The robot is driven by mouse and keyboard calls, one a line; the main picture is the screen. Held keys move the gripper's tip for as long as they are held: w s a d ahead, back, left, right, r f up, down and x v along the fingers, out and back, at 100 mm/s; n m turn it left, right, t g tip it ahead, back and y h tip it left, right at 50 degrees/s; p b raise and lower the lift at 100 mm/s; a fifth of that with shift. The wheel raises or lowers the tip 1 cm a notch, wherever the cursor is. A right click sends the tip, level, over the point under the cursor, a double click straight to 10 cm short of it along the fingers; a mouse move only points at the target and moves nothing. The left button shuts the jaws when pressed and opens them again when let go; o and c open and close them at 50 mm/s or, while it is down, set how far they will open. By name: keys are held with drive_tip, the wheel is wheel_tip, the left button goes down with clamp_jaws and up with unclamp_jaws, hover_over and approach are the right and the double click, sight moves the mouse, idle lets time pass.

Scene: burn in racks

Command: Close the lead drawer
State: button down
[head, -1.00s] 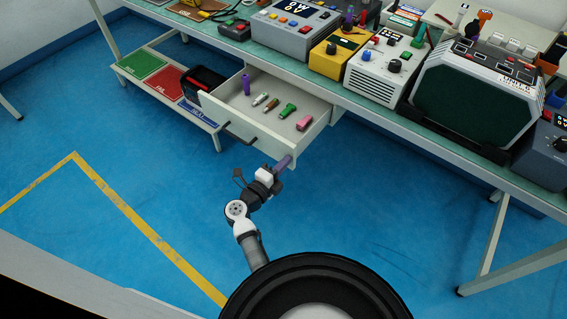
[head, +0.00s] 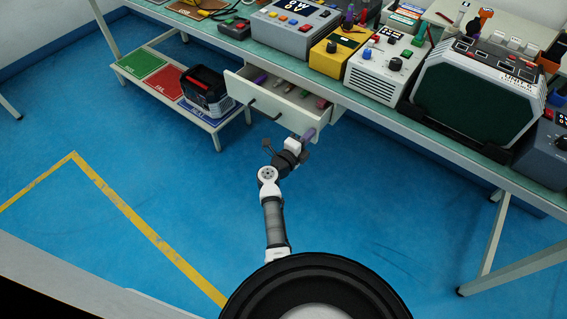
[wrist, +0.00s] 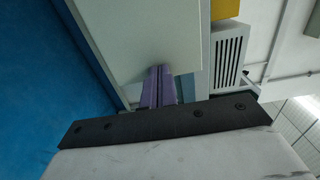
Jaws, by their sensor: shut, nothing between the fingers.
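The lead drawer (head: 279,106) is a white drawer under the bench. It is partly open and holds several coloured leads. A dark handle (head: 270,112) sticks out from its front. My gripper (head: 307,137) has purple fingers and is at the right end of the drawer front. In the wrist view the shut fingers (wrist: 157,86) meet the lower edge of a pale panel (wrist: 140,40), which appears to be the drawer front. Whether they press on it or only sit close, I cannot tell. Nothing is between the fingers.
The green-topped bench (head: 390,108) carries a yellow meter (head: 338,52), a white unit (head: 384,68) and a large dark-fronted unit (head: 477,95). A low shelf (head: 150,75) at left holds a dark crate-like box (head: 205,92). The blue floor in front is clear.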

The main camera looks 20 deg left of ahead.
sight(325, 118)
drive_tip(key=b+x, duration=0.1)
drive_tip(key=x, duration=0.8)
drive_tip(key=shift+w+f+b, duration=0.1)
drive_tip(key=shift+w+b, duration=0.05)
drive_tip(key=shift+b, duration=0.25)
drive_tip(key=shift+w+d, duration=0.1)
drive_tip(key=shift+w, duration=0.05)
drive_tip(key=shift+w+r, duration=0.1)
drive_tip(key=shift+r, duration=0.25)
drive_tip(key=shift+d+r, duration=0.1)
